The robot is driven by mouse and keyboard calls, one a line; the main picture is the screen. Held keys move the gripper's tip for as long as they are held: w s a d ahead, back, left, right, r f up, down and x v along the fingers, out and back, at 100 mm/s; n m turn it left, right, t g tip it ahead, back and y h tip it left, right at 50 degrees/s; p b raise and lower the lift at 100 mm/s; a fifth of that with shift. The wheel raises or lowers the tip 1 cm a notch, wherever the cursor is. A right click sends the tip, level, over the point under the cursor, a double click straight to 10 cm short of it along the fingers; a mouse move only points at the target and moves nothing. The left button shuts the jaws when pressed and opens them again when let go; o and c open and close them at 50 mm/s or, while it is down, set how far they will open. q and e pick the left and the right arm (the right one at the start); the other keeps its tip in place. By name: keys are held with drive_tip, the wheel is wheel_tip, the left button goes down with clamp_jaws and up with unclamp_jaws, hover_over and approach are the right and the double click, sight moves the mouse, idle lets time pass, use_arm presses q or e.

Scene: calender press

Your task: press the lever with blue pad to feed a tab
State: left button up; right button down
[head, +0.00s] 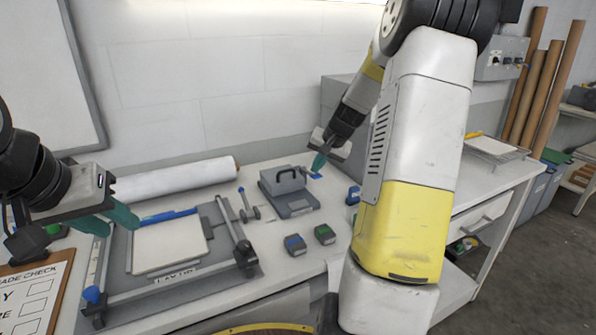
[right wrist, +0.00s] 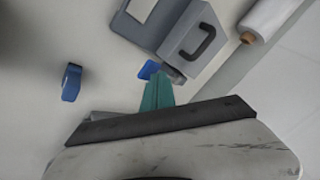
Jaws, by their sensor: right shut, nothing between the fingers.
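The grey tab machine (head: 285,192) with a black handle on top stands on the bench in the head view. It also shows in the right wrist view (right wrist: 184,48). Its lever with the blue pad (head: 313,175) sticks out on the right side; the pad (right wrist: 148,69) lies just beyond my fingertips in the wrist view. My right gripper (head: 319,163) is shut and empty, right above the pad; whether it touches the pad I cannot tell. My left gripper (head: 112,222) is open and empty above the left part of the bench.
A lay-up frame (head: 213,285) with a pale sheet lies at the front left. A white roll (head: 175,180) lies along the wall. A clipboard (head: 30,300) is at far left.

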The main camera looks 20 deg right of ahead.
drive_tip(key=shift+s+f, duration=0.25)
drive_tip(key=shift+f, duration=0.6)
idle(0.7)
drive_tip(key=shift+r, duration=0.15)
idle(0.5)
drive_tip(key=shift+w+r, duration=0.25)
drive_tip(key=shift+r, duration=0.55)
drive_tip(key=shift+w+r, duration=0.25)
drive_tip(key=shift+r, duration=0.55)
drive_tip(key=r, duration=0.2)
drive_tip(key=w+r, duration=0.1)
drive_tip(key=r, duration=0.2)
drive_tip(key=shift+w+a, duration=0.1)
